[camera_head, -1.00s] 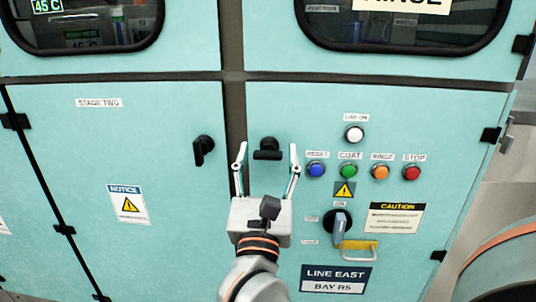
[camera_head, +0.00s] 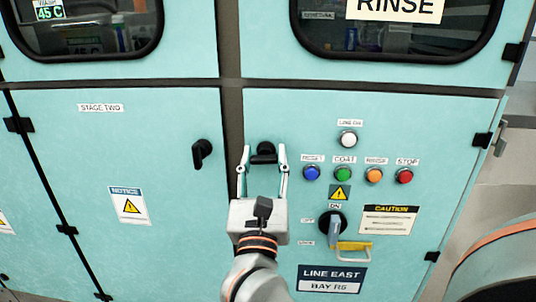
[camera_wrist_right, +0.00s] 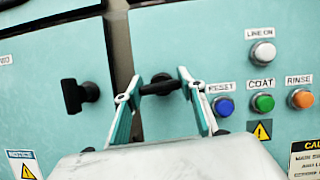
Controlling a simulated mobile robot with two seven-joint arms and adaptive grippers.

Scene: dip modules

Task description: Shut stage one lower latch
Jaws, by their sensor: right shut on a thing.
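A black latch handle (camera_head: 265,147) sits at the upper left corner of the lower right cabinet door. It lies crosswise, and it also shows in the right wrist view (camera_wrist_right: 160,87). My right gripper (camera_head: 264,154) reaches up to it from below, one finger on each side. My left gripper is not in view.
A second black latch (camera_head: 202,153), hanging downward, is on the STAGE TWO door (camera_head: 100,180) just left. To the right are the buttons, blue (camera_head: 312,173), green (camera_head: 344,173), orange (camera_head: 374,176) and red (camera_head: 404,177), and a rotary switch (camera_head: 333,226).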

